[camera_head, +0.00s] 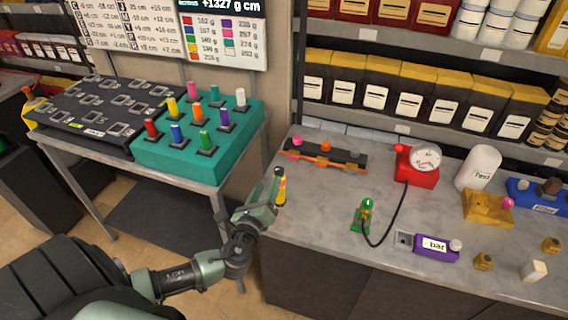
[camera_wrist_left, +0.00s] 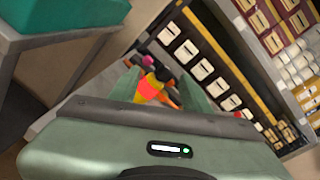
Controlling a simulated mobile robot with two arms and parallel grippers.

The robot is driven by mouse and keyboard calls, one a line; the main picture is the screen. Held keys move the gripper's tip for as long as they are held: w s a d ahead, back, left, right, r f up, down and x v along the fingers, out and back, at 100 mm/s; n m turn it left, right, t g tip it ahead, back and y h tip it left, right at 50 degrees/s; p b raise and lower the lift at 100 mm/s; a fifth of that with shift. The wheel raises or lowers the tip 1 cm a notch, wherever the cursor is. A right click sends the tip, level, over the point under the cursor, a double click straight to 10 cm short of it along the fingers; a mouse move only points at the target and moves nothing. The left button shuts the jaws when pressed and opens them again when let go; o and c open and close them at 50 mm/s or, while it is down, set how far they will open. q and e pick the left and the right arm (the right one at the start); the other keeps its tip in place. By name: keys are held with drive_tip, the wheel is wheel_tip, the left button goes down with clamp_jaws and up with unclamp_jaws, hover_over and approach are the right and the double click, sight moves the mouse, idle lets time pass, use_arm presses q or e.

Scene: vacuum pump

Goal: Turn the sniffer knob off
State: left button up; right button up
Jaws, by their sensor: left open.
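A dark strip with orange parts (camera_head: 310,157) lies at the back left of the grey bench. It carries a pink knob (camera_head: 296,140), an orange knob (camera_head: 326,146) and a grey knob (camera_head: 354,154). No label that I can read marks one as the sniffer knob. My right gripper is not in view.
A green-and-red device (camera_head: 364,214) stands mid-bench, with a black hose to a red gauge (camera_head: 418,165). A purple "bar" block (camera_head: 436,246), yellow block (camera_head: 488,208) and white "Test" cylinder (camera_head: 479,167) are right. A teal peg block (camera_head: 200,130) is left. Bare bench lies before the strip.

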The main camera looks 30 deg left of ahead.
sight(281, 167)
use_arm(q)
drive_tip(key=w+m+h, duration=0.1)
drive_tip(key=m, duration=0.2)
drive_tip(key=w+m+t+h, duration=0.1)
drive_tip(key=m, duration=0.2)
drive_tip(key=w+a+m+h, duration=0.1)
drive_tip(key=m+h, duration=0.1)
drive_tip(key=m, duration=0.1)
drive_tip(key=shift+w+f+m+t, duration=0.2)
drive_tip(key=shift+m+t, duration=0.1)
drive_tip(key=shift+w+r, duration=0.1)
drive_tip(key=shift+w, duration=0.15)
drive_tip(key=w+p, duration=0.1)
drive_tip(key=w, duration=0.6)
drive_tip(key=shift+a, duration=0.15)
clamp_jaws()
